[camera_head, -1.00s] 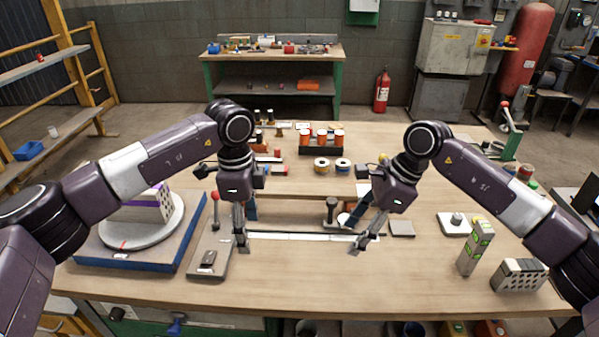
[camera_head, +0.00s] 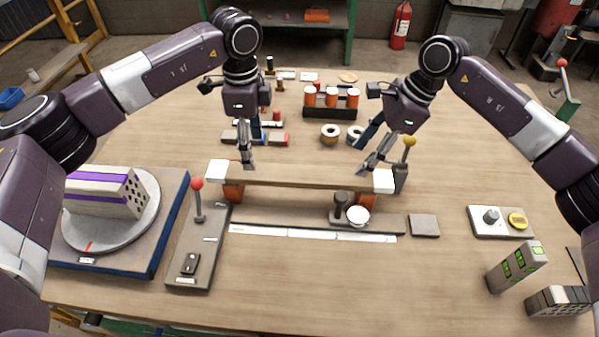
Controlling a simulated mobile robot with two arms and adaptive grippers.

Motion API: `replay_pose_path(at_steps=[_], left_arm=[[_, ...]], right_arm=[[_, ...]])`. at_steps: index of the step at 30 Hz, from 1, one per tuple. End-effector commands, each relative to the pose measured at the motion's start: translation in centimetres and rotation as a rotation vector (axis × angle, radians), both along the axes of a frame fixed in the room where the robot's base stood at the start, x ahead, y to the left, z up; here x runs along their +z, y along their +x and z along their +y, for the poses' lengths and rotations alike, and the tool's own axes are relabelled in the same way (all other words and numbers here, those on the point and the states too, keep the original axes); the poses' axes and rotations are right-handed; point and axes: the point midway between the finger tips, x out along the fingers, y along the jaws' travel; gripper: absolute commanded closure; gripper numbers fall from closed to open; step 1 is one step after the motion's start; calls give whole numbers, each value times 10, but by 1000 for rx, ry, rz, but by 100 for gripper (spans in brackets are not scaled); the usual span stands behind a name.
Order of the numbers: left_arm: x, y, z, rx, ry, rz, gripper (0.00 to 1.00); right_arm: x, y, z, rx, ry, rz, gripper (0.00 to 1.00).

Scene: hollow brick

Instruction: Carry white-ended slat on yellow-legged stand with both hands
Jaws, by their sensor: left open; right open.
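The white-ended slat (camera_head: 300,174) is a long wooden board lying level across the middle of the table, with a white left end (camera_head: 217,169) and a white right end (camera_head: 383,180). It rests on short orange-brown supports, a left one (camera_head: 233,192) and a right one (camera_head: 365,201); I see no clearly yellow legs. My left gripper (camera_head: 248,158) is open, with its fingers pointing down at the slat near its left end. My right gripper (camera_head: 373,163) is open, with its fingertips close to the slat's right end. Neither visibly holds the slat; contact is unclear.
A red-knobbed lever (camera_head: 197,201) stands left of the slat, a yellow-knobbed one (camera_head: 407,150) right. A dark stamp-like tool (camera_head: 340,207) and white disc (camera_head: 358,216) sit in front. A turntable with a brick (camera_head: 100,190) stands left. The front middle is clear.

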Motion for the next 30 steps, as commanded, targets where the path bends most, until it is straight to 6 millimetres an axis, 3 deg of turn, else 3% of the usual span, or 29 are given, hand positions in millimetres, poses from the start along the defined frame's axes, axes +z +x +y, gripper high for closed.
replay_pose_path(at_steps=[5, 18, 30], left_arm=[[-10, 0, 0, 1, 1, 2, 36], [-70, 0, 0, 1, 0, 2, 36], [-78, 0, 0, 0, 0, 0, 36]], right_arm=[[-9, 0, 4, 0, 0, 2, 48], [-65, 0, 27, -1, 0, 0, 48], [-73, 0, 30, 0, 0, 0, 48]])
